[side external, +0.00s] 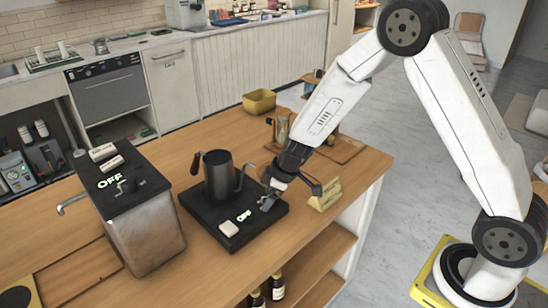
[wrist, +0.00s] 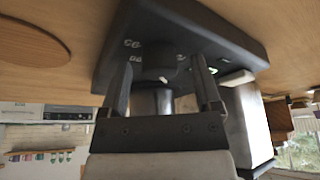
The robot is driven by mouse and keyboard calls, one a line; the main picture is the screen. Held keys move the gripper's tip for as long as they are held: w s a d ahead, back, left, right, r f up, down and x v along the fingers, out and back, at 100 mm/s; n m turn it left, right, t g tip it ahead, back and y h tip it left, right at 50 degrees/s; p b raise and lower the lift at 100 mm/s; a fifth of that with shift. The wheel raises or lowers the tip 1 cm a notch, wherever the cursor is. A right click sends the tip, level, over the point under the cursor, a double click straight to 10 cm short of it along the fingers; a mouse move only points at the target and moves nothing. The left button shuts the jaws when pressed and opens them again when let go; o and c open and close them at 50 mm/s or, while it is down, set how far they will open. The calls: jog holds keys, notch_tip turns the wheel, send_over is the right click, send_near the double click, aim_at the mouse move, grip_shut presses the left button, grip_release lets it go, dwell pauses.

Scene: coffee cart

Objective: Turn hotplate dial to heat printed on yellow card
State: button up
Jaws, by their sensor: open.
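The black hotplate (side external: 185,200) stands on the wooden counter with a dark kettle (side external: 221,174) on it. Its lit display reads OFF, with a pale switch (side external: 228,229) beside it. My gripper (side external: 268,196) is low over the hotplate's right front corner, open. In the wrist view, the hotplate (wrist: 225,30) appears upside down, and the round dark dial (wrist: 163,64) lies between the two open fingers; contact cannot be told. Pale markings show around the dial. The yellow card (side external: 326,196) stands just right of the hotplate; its print is too small to read.
A metal box (side external: 152,232) with a black top, its own OFF display and a tap stands left of the hotplate. A yellow bowl (side external: 259,103) and a wooden stand sit at the counter's back. The counter in front of the hotplate is clear.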

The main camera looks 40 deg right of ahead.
grip_shut()
jog(key=shift+m, duration=0.3)
jog(key=shift+m+t+h, duration=0.3)
jog(key=shift+m+h, duration=0.3)
jog(key=shift+m, duration=1.5)
grip_release()
jog(key=shift+s+r, duration=0.1)
jog(key=shift+r, duration=0.05)
